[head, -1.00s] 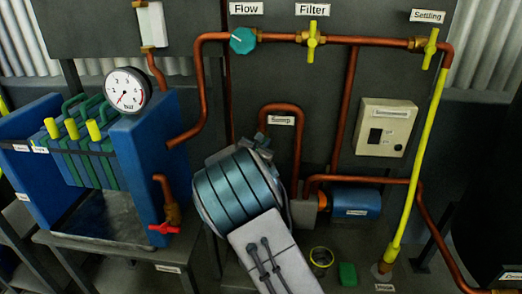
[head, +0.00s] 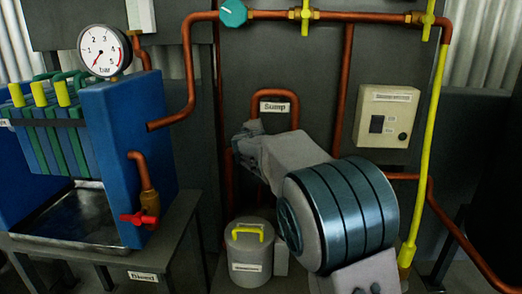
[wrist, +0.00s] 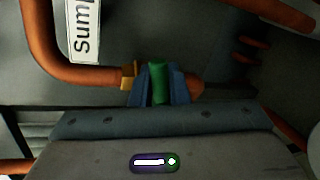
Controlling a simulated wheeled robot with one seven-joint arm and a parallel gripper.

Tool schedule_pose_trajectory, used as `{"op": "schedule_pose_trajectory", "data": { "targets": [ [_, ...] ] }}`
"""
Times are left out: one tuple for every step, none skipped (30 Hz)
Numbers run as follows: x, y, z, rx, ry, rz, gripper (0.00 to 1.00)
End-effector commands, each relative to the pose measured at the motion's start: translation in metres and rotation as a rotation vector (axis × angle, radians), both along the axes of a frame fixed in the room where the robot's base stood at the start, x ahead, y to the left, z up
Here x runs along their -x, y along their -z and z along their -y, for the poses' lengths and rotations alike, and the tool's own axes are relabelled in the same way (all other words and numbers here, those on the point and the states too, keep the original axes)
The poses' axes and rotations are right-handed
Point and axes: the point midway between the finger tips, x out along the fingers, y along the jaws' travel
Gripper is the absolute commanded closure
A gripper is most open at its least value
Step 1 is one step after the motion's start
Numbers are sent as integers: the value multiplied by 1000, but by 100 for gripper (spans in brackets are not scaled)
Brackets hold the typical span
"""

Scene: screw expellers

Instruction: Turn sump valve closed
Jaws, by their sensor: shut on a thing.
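The sump valve's green handle (wrist: 159,82) sits on a copper pipe (wrist: 84,76) with a brass fitting (wrist: 129,75), beside the "Sump" label (wrist: 85,28). In the wrist view the handle looks upright, across the pipe's run. My gripper (wrist: 159,88) has its blue fingers on both sides of the handle and is shut on it. In the head view my gripper (head: 246,138) reaches the left end of the bent copper pipe (head: 272,94), below and left of the "Sump" label (head: 275,108). The valve handle is hidden there.
A grey lidded pot (head: 248,255) with a yellow handle stands below my gripper. The blue filter press (head: 125,150), with a red valve (head: 140,218), stands left. A switch box (head: 386,117) and a yellow pipe (head: 425,150) are on the right.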

Motion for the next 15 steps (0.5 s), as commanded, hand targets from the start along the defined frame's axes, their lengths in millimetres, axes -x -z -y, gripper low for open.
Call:
{"op": "schedule_pose_trajectory", "data": {
  "targets": [
    [0, 8, 2, -41, 2, 3, 100],
    [0, 9, 2, -64, 2, 4, 100],
    [0, 9, 2, -95, 1, 4, 100],
    [0, 10, 2, -115, 1, 4, 100],
    [0, 10, 2, -135, 1, 5, 100],
    [0, 10, 2, -160, 1, 6, 100],
    [0, 11, 2, -179, 1, 6, 100],
    [0, 11, 2, -194, 1, 7, 100],
    [0, 11, 2, -216, 1, 7, 100],
    [0, 12, 2, -230, 1, 7, 100],
    [0, 12, 2, -242, 1, 7, 100],
    [0, 12, 2, -259, 1, 8, 100],
    [0, 11, 2, -270, 1, 8, 100],
    [0, 11, 2, -278, 1, 9, 100],
    [0, 11, 2, -289, 1, 9, 100]
  ]
}}
